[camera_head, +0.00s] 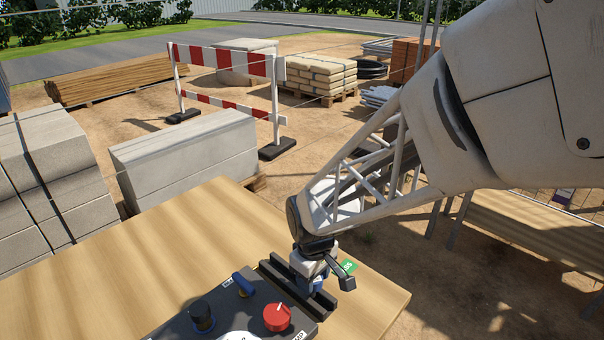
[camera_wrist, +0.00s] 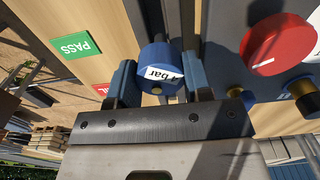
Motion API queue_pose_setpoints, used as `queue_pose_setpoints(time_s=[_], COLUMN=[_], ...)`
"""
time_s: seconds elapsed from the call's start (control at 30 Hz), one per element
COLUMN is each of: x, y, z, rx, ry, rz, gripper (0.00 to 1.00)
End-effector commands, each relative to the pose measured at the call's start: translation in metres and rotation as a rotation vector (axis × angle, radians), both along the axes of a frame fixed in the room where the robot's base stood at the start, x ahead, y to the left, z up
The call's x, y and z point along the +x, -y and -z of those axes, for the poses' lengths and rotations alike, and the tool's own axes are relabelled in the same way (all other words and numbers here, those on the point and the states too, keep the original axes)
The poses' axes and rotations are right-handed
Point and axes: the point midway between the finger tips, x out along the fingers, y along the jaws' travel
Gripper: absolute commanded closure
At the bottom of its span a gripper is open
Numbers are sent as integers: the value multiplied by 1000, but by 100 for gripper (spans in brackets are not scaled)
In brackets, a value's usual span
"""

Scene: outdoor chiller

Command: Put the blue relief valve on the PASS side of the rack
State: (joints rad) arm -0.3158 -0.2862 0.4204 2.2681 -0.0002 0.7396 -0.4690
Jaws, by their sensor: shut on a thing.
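The blue relief valve (camera_wrist: 158,55), a round blue cap with a white "bar" label, is between the two fingers of my gripper (camera_wrist: 160,80) in the wrist view. My gripper is shut on it. In the head view my gripper (camera_head: 316,272) is over the dark two-rail rack (camera_head: 283,287), and a little of the blue valve (camera_head: 318,284) shows below. I cannot tell whether the valve touches the rack. The green PASS label (camera_wrist: 76,46) lies on the wooden table left of the rack in the wrist view. A red label (camera_wrist: 103,89) is partly hidden by a finger.
The wooden table (camera_head: 150,265) is bare at the left. Concrete blocks (camera_head: 185,150) stand beyond it.

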Motion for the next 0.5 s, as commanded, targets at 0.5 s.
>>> queue_pose_setpoints(time_s=[0.5], x=[0], y=[0], z=[9], rx=[0], ry=[0], rz=[0], gripper=[100])
